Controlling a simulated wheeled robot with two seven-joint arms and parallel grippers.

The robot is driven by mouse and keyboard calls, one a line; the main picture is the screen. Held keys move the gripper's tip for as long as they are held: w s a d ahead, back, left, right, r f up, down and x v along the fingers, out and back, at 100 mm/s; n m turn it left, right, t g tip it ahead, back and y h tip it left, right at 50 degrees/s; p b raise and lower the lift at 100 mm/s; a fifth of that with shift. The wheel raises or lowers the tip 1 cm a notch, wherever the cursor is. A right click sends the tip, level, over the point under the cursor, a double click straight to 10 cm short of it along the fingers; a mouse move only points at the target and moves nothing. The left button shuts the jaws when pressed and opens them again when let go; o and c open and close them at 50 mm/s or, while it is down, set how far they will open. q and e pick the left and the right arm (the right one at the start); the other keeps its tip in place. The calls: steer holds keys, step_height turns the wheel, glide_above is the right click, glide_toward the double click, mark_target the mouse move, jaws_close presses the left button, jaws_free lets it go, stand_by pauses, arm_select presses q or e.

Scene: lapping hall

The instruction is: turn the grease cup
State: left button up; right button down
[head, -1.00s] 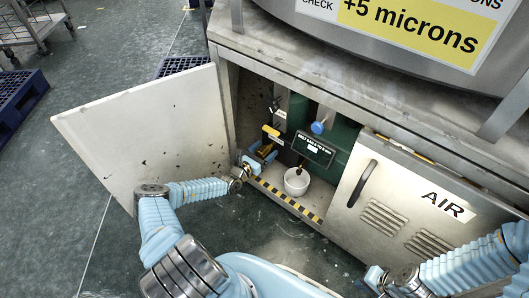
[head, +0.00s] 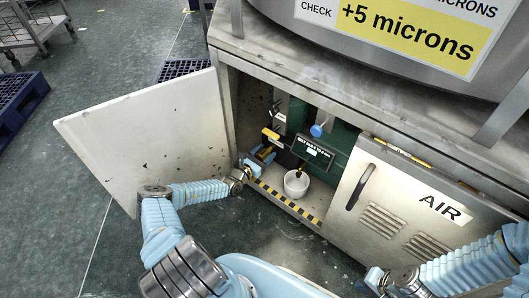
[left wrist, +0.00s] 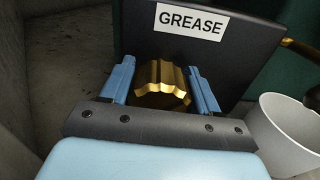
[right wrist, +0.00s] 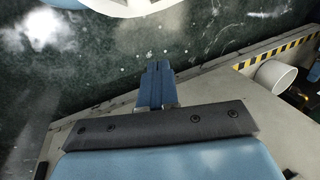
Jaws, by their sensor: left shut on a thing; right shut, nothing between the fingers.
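The grease cup is a brass, ribbed knob (left wrist: 162,84) below a GREASE label (left wrist: 190,22) on a dark panel in the left wrist view. My left gripper (left wrist: 161,88) is shut on it, one blue finger on each side. In the head view my left gripper (head: 262,154) reaches inside the open cabinet, and the cup is small and partly hidden there. My right gripper (right wrist: 155,82) is shut and empty, well away from the cup. In the head view it is low on the right (head: 372,282), in front of the closed AIR door.
A white cup (head: 296,183) stands right of the left gripper, near the striped sill (head: 290,203). A dark sign (head: 314,152) and a blue knob (head: 317,130) are above. The open door (head: 150,135) flanks my left arm. The AIR door (head: 400,205) is at right.

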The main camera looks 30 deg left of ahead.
arm_select(q)
steer(key=m+p, duration=0.3)
steer(key=shift+r, duration=0.2)
steer(key=shift+d+f+m+p, duration=0.1)
steer(key=shift+m+p, duration=1)
steer(key=shift+m, duration=0.1)
steer(key=shift+f+m+p, duration=0.2)
steer(key=shift+m+p, duration=0.45)
steer(key=shift+m, duration=0.55)
steer(key=o, duration=1)
steer(key=shift+c, duration=0.2)
steer(key=shift+s, duration=0.1)
steer(key=s+a+p, duration=0.2)
steer(key=s, duration=1.1)
steer(key=shift+s, duration=0.3)
